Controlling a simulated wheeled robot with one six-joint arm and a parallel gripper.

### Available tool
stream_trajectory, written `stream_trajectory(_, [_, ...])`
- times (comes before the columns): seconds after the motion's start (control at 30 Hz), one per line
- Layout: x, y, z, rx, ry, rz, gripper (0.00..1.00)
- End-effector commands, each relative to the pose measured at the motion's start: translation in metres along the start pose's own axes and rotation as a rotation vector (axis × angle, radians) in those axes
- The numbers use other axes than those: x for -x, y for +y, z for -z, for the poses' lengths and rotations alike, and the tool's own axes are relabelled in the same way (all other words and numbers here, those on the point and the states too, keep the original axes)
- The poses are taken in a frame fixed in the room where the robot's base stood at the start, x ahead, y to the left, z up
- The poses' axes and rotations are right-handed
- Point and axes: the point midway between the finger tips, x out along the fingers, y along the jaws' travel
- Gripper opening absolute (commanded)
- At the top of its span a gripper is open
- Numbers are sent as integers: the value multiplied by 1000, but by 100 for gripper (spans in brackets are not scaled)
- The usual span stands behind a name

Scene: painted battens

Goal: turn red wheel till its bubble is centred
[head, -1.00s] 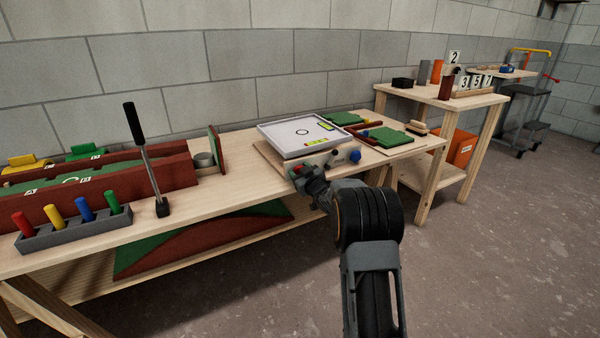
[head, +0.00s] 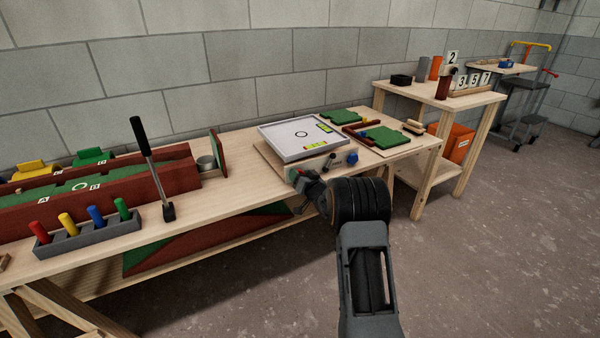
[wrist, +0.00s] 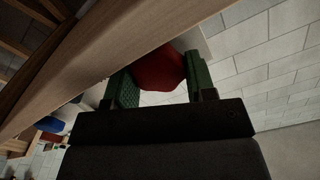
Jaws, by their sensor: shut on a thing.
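The red wheel (wrist: 160,72) sits between the green-padded fingers of my gripper (wrist: 160,85) in the wrist view, and the gripper is shut on it. In the head view my gripper (head: 300,181) is at the front left of the tilt tray (head: 280,143), and it mostly hides the wheel. The tray is white with a grey rim and a dark ring at its middle. One yellow-green bubble vial (head: 315,145) lies along its front edge and another (head: 325,127) at its right side. The bubbles are too small to place. A blue wheel (head: 352,158) is at the front right.
Green panels (head: 378,138) with red edging lie right of the tray. A black-handled lever (head: 152,165) and a grey rack (head: 85,238) of coloured pegs stand to the left on the wooden bench (head: 235,195). The floor in front is clear.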

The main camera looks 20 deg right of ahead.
Motion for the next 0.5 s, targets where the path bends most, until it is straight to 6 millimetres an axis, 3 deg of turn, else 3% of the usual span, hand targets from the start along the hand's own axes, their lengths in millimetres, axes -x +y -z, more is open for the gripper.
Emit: stream_trajectory(0.5, [0, 1, 0, -101, 1, 0, 27])
